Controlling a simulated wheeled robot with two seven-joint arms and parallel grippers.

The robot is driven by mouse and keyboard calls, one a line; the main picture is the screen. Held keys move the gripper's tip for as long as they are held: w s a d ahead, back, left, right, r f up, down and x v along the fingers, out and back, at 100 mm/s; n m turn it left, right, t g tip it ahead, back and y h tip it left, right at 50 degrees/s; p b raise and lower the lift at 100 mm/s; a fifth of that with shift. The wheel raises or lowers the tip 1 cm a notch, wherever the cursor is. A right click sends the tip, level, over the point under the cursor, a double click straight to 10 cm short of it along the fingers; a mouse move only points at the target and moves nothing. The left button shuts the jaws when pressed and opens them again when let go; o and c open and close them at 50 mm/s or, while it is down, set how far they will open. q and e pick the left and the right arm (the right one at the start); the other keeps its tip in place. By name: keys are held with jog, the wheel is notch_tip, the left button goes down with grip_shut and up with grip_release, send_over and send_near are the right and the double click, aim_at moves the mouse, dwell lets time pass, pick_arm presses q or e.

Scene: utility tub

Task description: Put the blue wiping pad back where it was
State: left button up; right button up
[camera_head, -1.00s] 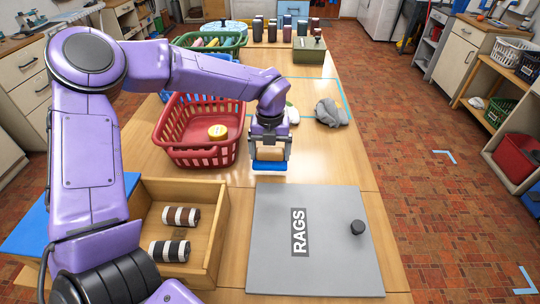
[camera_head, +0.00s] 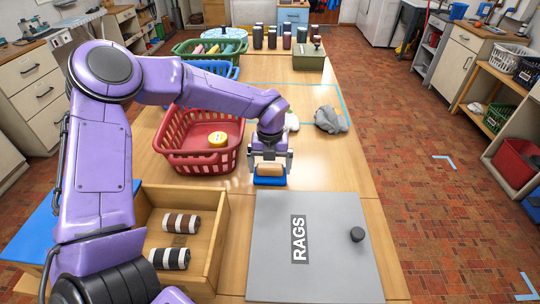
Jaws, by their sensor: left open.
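The blue wiping pad (camera_head: 269,181) has a blue base and a tan block on top. It appears to lie flat on the wooden table, behind the grey lid marked RAGS (camera_head: 335,250). My left gripper (camera_head: 269,167) points down over the pad, with its fingers apart on either side of the tan block. It is open, and the fingers hide part of the pad's upper side. Whether the fingers touch the block cannot be told. My right gripper is not in view.
A red basket (camera_head: 190,163) with a yellow round item (camera_head: 217,140) stands left of the gripper. A wooden box (camera_head: 222,245) with two striped rolls is front left. A grey cloth (camera_head: 328,120) lies behind right. The table right of the pad is clear.

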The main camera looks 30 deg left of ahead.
aim_at(270, 166)
pick_arm(q)
notch_tip(270, 166, up, 12)
jog(key=b, duration=0.1)
jog(key=shift+f, duration=0.2)
dwell(1.1)
